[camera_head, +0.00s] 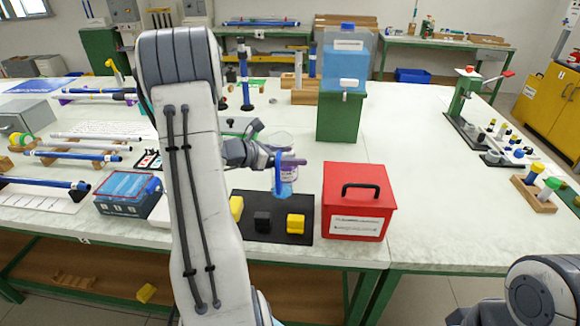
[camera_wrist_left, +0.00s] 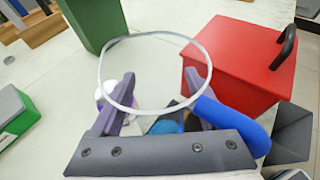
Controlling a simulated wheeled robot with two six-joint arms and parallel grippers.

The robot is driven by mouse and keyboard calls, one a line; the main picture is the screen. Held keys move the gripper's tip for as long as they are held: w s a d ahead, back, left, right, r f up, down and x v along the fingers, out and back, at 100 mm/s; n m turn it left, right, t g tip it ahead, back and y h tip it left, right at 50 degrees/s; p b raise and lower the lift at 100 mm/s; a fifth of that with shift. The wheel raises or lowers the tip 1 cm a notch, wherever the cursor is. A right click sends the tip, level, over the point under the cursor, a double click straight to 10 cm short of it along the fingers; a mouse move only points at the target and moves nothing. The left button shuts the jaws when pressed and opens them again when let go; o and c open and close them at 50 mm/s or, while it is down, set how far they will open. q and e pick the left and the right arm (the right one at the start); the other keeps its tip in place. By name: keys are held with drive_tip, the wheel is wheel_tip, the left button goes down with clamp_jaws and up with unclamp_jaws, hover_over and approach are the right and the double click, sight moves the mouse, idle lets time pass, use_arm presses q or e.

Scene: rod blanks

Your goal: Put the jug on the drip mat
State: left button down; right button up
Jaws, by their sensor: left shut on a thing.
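The clear jug (camera_head: 283,141) with a blue handle is in the jaws of my left gripper (camera_head: 284,160), near the middle of the head view. It looks upright. In the left wrist view its round clear rim (camera_wrist_left: 101,68) lies between and beyond the fingers of my left gripper (camera_wrist_left: 158,95), with the blue handle at the right. A flat dark mat (camera_head: 265,232), which looks like the drip mat, lies on the table below and in front of the jug. Yellow and black blocks are on it. I cannot tell the jug's height above the table. My right gripper is out of view.
A red box (camera_head: 352,212) with a black handle stands just right of the mat. A blue-water tank (camera_head: 345,70) on a green stand (camera_head: 340,118) is behind. A blue-grey case (camera_head: 128,194) and several rods are left.

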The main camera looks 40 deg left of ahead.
use_arm(q)
drive_tip(key=shift+a+f, duration=0.15)
drive_tip(key=shift+f, duration=0.05)
drive_tip(key=shift+w+f, duration=0.1)
drive_tip(key=shift+f, duration=1.85)
drive_tip(key=shift+f, duration=0.2)
unclamp_jaws()
drive_tip(key=shift+r, duration=0.2)
drive_tip(key=shift+s+a+r, duration=0.15)
drive_tip(key=shift+s, duration=0.15)
drive_tip(key=v, duration=1.1)
drive_tip(key=shift+s, duration=0.15)
drive_tip(key=shift+r, duration=0.1)
